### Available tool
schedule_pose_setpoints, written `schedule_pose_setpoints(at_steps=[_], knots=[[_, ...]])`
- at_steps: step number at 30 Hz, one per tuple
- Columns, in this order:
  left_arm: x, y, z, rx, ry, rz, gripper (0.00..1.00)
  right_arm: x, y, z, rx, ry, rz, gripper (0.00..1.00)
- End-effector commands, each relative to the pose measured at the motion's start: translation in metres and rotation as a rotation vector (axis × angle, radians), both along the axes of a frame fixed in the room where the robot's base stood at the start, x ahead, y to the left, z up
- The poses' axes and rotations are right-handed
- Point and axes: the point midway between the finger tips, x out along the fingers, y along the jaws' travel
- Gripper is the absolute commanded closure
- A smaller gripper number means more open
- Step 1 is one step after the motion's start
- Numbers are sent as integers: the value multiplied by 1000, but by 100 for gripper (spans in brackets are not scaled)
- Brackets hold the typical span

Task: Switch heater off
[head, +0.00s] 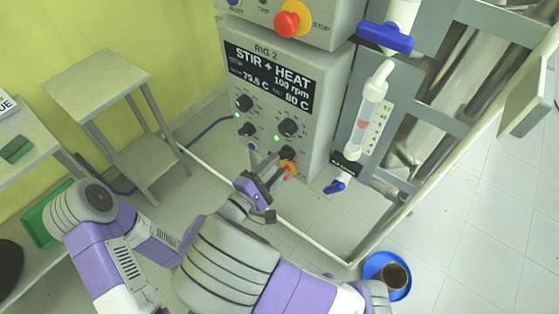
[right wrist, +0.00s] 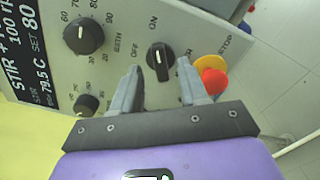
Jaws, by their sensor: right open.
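The black on/off heater knob (right wrist: 160,60) is on the grey RIG 2 panel (head: 315,135), between my right gripper's fingers in the right wrist view. Its raised bar runs up and down there, roughly toward the ON mark; OFF is to its left. My right gripper (right wrist: 160,68) is open, one finger on each side of the knob; I cannot tell whether they touch it. My left gripper is not in view.
A red stop button with a yellow collar (right wrist: 213,80) sits close beside the right finger. Dial knobs (right wrist: 84,36) are to the left. The display (head: 270,75) reads 79.5 C, set 80 C. A glass tube with blue valves (head: 368,115) stands right of the panel.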

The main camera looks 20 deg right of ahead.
Motion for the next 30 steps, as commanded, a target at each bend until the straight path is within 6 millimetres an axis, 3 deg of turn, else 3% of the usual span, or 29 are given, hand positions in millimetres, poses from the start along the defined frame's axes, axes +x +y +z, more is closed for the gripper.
schedule_pose_setpoints(at_steps=[6,15,17,24,30], knots=[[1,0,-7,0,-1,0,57,14,-18,-1,1,1,0,56],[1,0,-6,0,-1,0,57,17,-21,0,0,1,1,56],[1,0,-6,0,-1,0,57,16,-21,0,0,1,1,62],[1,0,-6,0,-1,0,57,16,-21,0,0,1,1,99],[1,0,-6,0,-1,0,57,16,-21,0,-2,2,0,100]])
